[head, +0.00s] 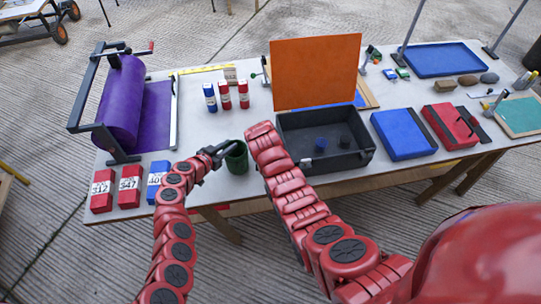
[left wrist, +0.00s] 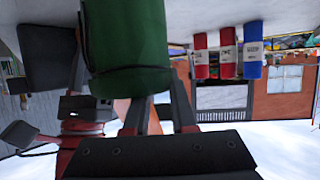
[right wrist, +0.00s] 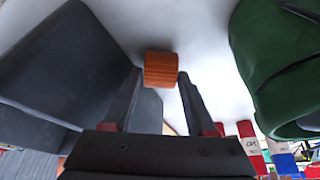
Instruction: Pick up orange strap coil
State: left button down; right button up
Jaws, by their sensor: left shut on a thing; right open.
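The orange strap coil (right wrist: 160,66) shows in the right wrist view as a small ribbed orange cylinder on the white tabletop. My right gripper (right wrist: 160,80) is open, with its fingertips on either side of the coil's near end; I cannot tell whether they touch it. In the head view my right arm hides the coil and the right gripper. My left gripper (head: 221,152) is shut on a dark green cylindrical container (head: 237,160), which also fills the top of the left wrist view (left wrist: 125,50).
The black open crate (head: 360,160) stands close to the right of my right arm, with an orange panel (head: 315,70) behind it. Red and blue bottles (head: 225,96) stand behind the green container. A purple roll (head: 122,100) is at left. Numbered blocks (head: 130,186) line the front left edge.

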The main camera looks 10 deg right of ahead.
jog(key=shift+x, duration=1.1)
grip_shut()
